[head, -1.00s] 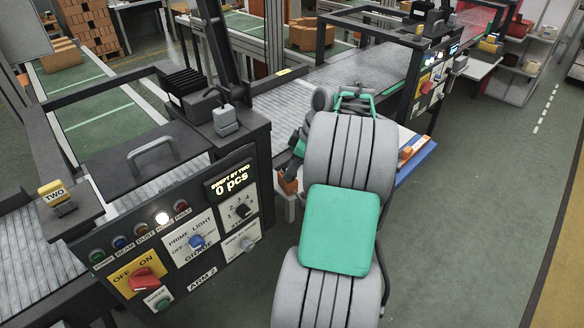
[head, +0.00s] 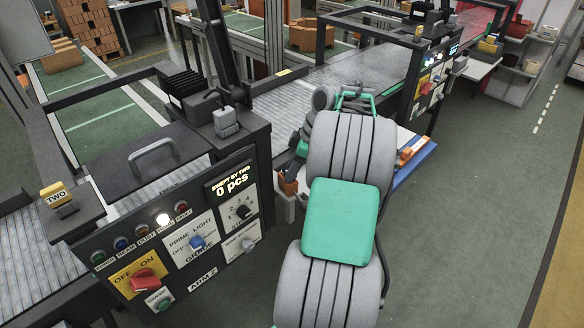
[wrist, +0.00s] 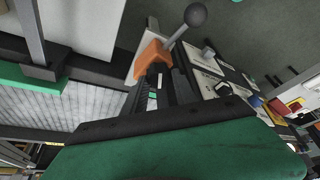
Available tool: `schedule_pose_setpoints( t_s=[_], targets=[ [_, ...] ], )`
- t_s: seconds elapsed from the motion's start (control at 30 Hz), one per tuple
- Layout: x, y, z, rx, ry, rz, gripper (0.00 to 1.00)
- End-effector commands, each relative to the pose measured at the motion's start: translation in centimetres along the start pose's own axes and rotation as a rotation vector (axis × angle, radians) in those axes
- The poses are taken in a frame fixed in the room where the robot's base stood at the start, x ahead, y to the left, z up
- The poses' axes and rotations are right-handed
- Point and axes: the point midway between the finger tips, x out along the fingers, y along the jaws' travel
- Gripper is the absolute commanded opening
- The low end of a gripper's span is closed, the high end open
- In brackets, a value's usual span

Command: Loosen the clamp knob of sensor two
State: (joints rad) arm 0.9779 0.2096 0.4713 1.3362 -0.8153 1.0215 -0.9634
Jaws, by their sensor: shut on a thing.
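In the wrist view my gripper (wrist: 157,78) reaches up from the dark palm with its dark fingers shut at an orange piece (wrist: 151,54). A grey lever with a dark ball end (wrist: 195,15) sticks out beside this piece. I cannot tell whether the orange piece is the clamp knob. In the head view an orange part (head: 287,184) shows left of my arm, by the right side of the control cabinet; my arm hides most of the gripper there. A yellow block marked TWO (head: 56,194) stands on a dark bracket at the far left.
The control panel (head: 170,248) has a red switch (head: 144,279), a blue knob (head: 197,242), a lit white lamp and a display reading 0 pcs. A conveyor (head: 310,88) runs behind. A blue-edged shelf (head: 417,163) is right of my arm. Green floor (head: 460,220) is free at right.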

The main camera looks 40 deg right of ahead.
Motion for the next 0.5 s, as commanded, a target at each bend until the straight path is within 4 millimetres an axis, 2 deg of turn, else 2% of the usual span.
schedule_pose_setpoints(
  t_s=[0.5],
  targets=[
    [-0.26, 0.21, -0.2, -0.423, 0.0, -0.178, 0.0]
  ],
)
